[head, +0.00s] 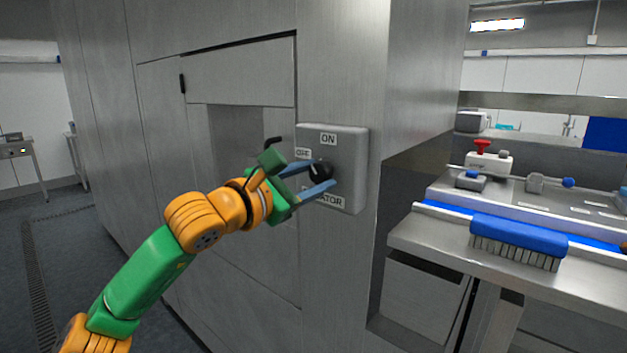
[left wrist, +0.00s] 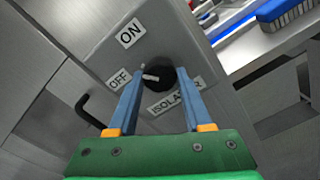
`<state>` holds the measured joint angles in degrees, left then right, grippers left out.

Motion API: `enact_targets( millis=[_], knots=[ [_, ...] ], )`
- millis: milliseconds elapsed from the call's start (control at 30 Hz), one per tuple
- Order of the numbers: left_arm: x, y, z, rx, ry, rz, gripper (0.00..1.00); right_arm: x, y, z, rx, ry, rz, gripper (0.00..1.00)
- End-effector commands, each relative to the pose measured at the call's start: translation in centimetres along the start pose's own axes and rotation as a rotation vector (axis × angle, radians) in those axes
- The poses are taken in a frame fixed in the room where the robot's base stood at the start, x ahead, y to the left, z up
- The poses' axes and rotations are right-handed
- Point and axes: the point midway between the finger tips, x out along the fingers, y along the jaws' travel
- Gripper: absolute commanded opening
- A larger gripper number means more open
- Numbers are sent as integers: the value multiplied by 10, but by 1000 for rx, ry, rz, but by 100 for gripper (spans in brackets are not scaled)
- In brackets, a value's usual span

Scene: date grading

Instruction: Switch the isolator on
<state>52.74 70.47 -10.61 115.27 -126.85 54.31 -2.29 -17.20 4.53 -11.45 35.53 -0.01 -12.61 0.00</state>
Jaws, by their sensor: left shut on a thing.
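The isolator (head: 350,150) is a grey box on the steel cabinet wall, with an ON label (head: 328,139) at its top, an OFF label (head: 302,153) at its left and an ISOLATOR label below. Its black rotary knob (head: 320,170) also shows in the left wrist view (left wrist: 160,80), with a pale pointer mark directed toward the OFF side. My left gripper (head: 317,176) has its blue fingers on either side of the knob and is shut on it. The fingers partly cover the ISOLATOR label (left wrist: 172,103). My right gripper is in neither view.
A black handle (left wrist: 90,108) sticks out just left of the isolator. To the right, a steel bench (head: 420,233) carries a blue brush (head: 518,236) and a box with a red button (head: 482,146).

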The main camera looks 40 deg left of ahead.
Motion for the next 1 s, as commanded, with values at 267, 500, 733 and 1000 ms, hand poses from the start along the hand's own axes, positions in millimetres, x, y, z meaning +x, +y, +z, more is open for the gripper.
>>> enact_targets(
  millis=[267, 500, 733, 1000],
  knots=[
    [0, 1, 1, 256, -2, 2, 0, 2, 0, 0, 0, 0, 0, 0],
    [0, 2, 1, 454, 0, 2, 0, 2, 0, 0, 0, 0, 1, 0],
    [0, 3, 1, 591, 0, 2, 0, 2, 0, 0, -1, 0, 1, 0],
    [0, 3, 1, 676, -1, 2, 0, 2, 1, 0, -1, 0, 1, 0]
  ],
)
